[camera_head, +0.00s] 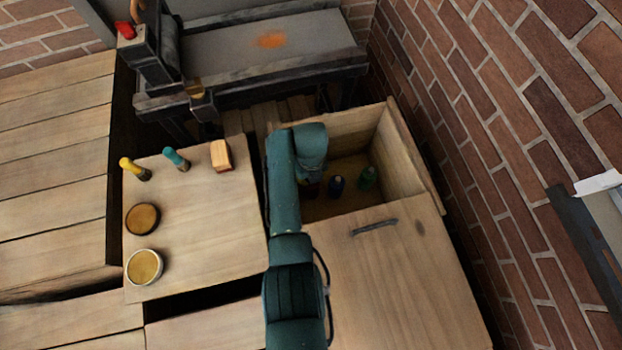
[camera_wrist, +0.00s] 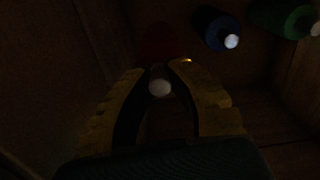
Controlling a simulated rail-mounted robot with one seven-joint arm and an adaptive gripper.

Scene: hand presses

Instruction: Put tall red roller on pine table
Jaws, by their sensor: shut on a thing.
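The tall red roller (camera_wrist: 160,45) shows in the wrist view as a dark red body with a pale round end. My gripper (camera_wrist: 160,72) is shut on it, with a yellowish finger on each side. The wrist view is very dark, so the roller's full outline is unclear. A pale wooden table, seemingly the pine table (camera_head: 220,255), stands left of my arm.
A blue roller (camera_head: 337,184) and a green roller (camera_head: 369,177) stand in the chest (camera_head: 412,160), beside the held one. The table carries yellow- and teal-handled tools, a wooden block (camera_head: 221,155) and two round tins. Its front right is clear. A press stands behind; a brick wall is right.

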